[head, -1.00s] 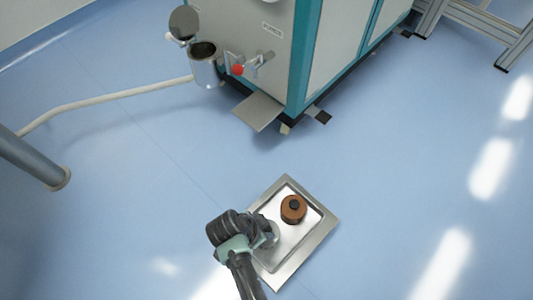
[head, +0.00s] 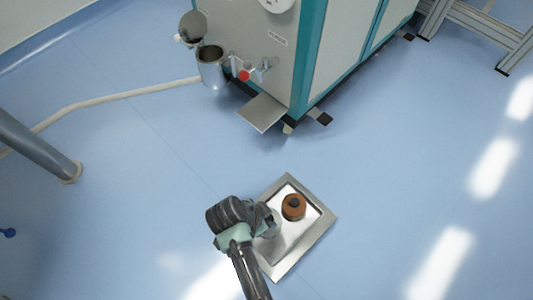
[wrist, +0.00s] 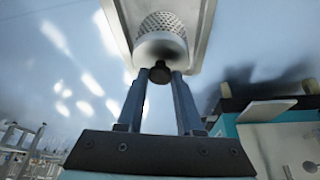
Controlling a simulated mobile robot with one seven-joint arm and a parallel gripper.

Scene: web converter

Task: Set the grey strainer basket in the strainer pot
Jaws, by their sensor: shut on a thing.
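The grey strainer basket (wrist: 163,24) is a perforated cup with a smooth pale end and a dark knob (wrist: 160,72). My gripper (wrist: 159,76) is shut on that knob in the wrist view. In the head view my gripper (head: 262,217) is over the left side of the metal tray, and the basket (head: 272,226) is partly hidden by it. I cannot tell whether the basket touches the tray. The strainer pot (head: 211,70) is a shiny metal cylinder on the machine's front, its mouth open upward. Its round lid (head: 193,24) stands open behind it.
The metal tray (head: 317,234) lies on the blue floor and holds a brown round part (head: 293,207) with a dark top. The machine (head: 247,50) has a red knob (head: 244,75) beside the pot and a low plate (head: 262,112). Clear floor lies between tray and machine.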

